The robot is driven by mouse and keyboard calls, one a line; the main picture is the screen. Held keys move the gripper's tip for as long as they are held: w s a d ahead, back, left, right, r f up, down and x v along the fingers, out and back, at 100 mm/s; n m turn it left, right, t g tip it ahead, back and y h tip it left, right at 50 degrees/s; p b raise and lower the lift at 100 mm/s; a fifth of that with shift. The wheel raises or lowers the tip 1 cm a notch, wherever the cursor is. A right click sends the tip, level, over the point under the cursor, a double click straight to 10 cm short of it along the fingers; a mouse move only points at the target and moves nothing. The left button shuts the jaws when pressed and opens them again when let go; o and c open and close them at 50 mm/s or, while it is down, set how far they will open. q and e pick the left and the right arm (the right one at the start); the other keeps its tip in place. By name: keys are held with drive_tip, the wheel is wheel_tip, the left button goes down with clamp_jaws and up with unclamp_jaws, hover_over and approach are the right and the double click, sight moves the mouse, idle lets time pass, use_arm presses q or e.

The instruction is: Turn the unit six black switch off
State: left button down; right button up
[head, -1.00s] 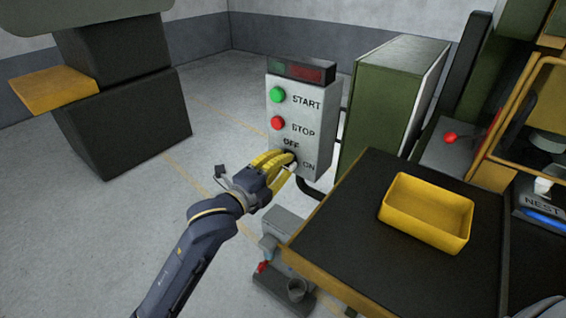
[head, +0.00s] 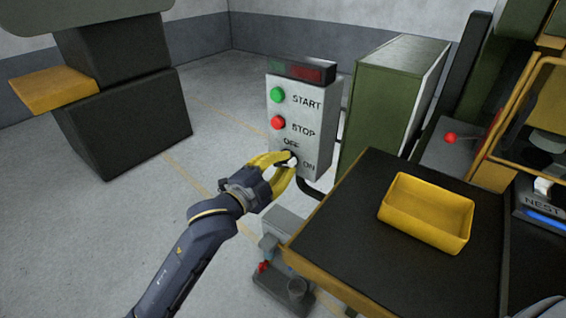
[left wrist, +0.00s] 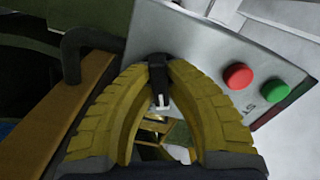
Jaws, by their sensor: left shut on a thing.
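The grey control box (head: 313,118) carries a green START button (head: 277,95), a red STOP button (head: 278,122) and, low down, a black switch (head: 291,156) between the OFF and ON labels. My left gripper (head: 284,162) is shut on the black switch from the front. In the left wrist view the yellow fingers (left wrist: 158,66) close on both sides of the black switch (left wrist: 157,80), which has a white pointer mark. The fingers partly hide the switch in the head view. No unit number is readable. My right gripper is not in view.
A green cabinet (head: 391,95) stands right of the box. A dark table (head: 350,215) with a yellow bin (head: 428,228) is at the right. A pedestal with a red part (head: 264,267) stands below my left gripper.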

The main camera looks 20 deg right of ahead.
use_arm(q)
drive_tip(key=n, duration=1.2)
drive_tip(key=shift+n, duration=0.4)
idle(0.4)
drive_tip(key=c, duration=1.4)
unclamp_jaws()
drive_tip(key=shift+o, duration=0.2)
drive_tip(key=v, duration=1.2)
drive_tip(key=shift+r, duration=0.1)
